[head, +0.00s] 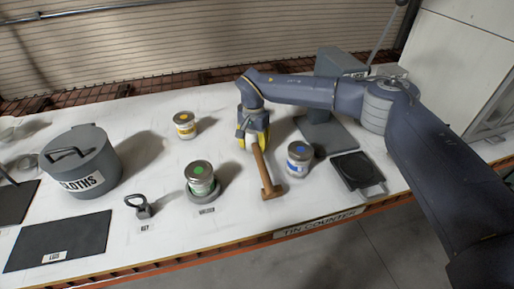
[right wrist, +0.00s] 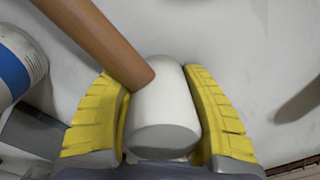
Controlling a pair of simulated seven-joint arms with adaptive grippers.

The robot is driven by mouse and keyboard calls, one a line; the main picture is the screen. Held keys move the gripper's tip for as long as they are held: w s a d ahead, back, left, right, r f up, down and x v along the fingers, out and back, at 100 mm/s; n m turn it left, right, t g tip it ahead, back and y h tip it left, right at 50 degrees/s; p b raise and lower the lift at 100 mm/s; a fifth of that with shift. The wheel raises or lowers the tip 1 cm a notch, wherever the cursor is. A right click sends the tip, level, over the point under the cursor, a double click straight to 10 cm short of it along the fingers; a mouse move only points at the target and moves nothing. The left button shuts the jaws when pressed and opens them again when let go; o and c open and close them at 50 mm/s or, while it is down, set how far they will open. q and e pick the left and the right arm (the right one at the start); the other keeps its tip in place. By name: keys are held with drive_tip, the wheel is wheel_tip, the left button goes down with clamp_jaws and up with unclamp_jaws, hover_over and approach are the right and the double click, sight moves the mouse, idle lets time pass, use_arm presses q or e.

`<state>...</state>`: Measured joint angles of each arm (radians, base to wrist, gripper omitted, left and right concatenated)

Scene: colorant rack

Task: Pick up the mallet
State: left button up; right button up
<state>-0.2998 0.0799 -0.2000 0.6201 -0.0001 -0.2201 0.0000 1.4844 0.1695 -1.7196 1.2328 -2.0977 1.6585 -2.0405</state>
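The mallet has a brown handle (head: 264,170) that runs from my right gripper toward the front of the counter, with a wider brown end. In the right wrist view, a pale, rounded head (right wrist: 165,115) sits between the yellow fingers, and the brown handle (right wrist: 100,40) leaves toward the upper left. My right gripper (head: 254,141) is closed around the pale head, with a finger against each side; it also shows in the right wrist view (right wrist: 163,115). I cannot tell whether the mallet is clear of the counter. My left gripper is not in view.
A blue-labelled tin (head: 299,160) stands just right of the handle. A green-labelled tin (head: 201,182) and a yellow-labelled tin (head: 184,125) stand to the left. A grey cloths pot (head: 88,170), a key-like weight (head: 141,206) and a black scale (head: 357,172) are also on the counter.

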drive_tip(key=c, duration=0.5)
drive_tip(key=shift+r, duration=0.1)
wheel_tip(320, 180, up, 20)
drive_tip(key=shift+f, duration=0.1)
drive_tip(key=shift+c, duration=0.2)
idle(0.3)
